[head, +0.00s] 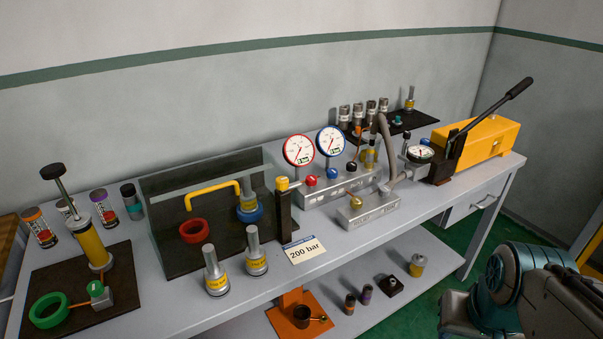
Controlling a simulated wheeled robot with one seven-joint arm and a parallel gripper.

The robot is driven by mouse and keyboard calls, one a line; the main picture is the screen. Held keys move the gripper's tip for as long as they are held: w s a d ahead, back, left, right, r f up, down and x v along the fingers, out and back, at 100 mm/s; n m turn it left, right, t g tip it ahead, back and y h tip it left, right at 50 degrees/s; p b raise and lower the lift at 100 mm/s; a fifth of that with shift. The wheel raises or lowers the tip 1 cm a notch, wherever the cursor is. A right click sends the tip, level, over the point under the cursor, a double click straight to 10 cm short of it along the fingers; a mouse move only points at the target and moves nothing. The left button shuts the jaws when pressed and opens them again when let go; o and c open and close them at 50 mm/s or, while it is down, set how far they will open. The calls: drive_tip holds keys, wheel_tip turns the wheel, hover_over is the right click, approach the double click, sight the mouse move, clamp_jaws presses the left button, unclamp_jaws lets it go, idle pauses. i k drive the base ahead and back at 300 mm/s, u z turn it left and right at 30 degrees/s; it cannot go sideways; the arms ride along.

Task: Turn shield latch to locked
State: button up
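A dark upright panel (205,166), which looks like the shield, stands on the grey bench. A yellow bar handle (212,191) is in front of it. At the panel's right end is a dark post (283,215) with a yellow cap (282,183) and a short stub pointing right. This looks like the latch, but I cannot tell its locked or unlocked position. My arm (515,290) shows at the lower right, well away from the panel. My gripper is not in view.
Two dial gauges (299,150) on a metal block stand right of the post. A "200 bar" card (303,250) and two grey cylinders (214,270) stand near the front edge. A yellow hand pump (485,143) with a long lever is at the far right.

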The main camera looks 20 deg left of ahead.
sight(281, 183)
drive_tip(key=k, duration=0.45)
drive_tip(key=u, duration=0.95)
drive_tip(key=i, duration=0.5)
